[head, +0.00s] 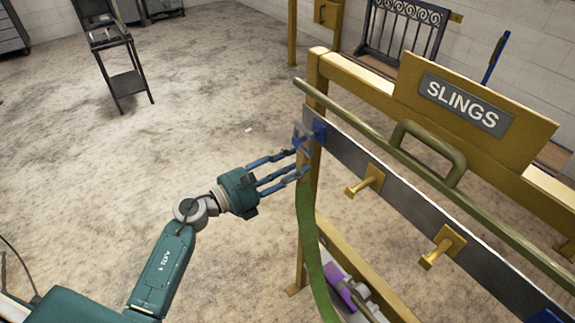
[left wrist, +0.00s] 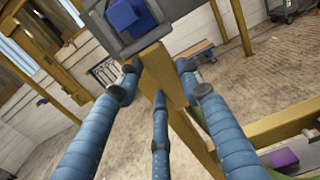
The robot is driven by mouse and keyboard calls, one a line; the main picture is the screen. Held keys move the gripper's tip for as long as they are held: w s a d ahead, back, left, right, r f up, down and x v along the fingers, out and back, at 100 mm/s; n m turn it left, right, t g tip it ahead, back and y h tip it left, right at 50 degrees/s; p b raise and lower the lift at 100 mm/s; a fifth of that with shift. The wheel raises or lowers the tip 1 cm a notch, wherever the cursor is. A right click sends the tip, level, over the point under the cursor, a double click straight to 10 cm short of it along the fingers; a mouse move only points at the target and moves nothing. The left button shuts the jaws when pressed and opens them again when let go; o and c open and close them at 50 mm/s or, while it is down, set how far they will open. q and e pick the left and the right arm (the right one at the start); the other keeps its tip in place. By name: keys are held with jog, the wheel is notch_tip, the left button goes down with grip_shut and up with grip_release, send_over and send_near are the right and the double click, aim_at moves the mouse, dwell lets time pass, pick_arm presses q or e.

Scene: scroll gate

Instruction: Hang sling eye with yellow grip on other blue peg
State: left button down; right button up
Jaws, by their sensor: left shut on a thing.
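A blue peg (head: 319,130) sits at the left end of the grey board on the sling rack; it also shows in the left wrist view (left wrist: 122,14). A blue piece (head: 546,316) at the bottom right edge may be the other blue peg, mostly cut off. My left gripper (head: 299,158) is at the left blue peg, shut on the green sling (head: 310,240). The sling hangs down from the fingers beside the rack's post. My right gripper is out of view.
Yellow pegs (head: 368,181) (head: 440,246) stand along the board. A green bar with a handle (head: 431,150) runs above it, near the SLINGS sign (head: 463,102). A purple thing (head: 345,291) lies low inside the rack. The floor to the left is clear up to a dark stand (head: 124,84).

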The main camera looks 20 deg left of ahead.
pick_arm(q)
jog(key=shift+w+d+f+b, duration=0.4)
jog(key=shift+w+d+b, duration=0.05)
jog(key=shift+w+b, duration=0.15)
jog(key=shift+w+f+b, duration=0.1)
jog(key=shift+f+b, duration=0.1)
jog(key=shift+b, duration=0.1)
jog(key=shift+d, duration=0.1)
jog(key=c, duration=1.1)
grip_release()
jog(key=shift+f, duration=0.1)
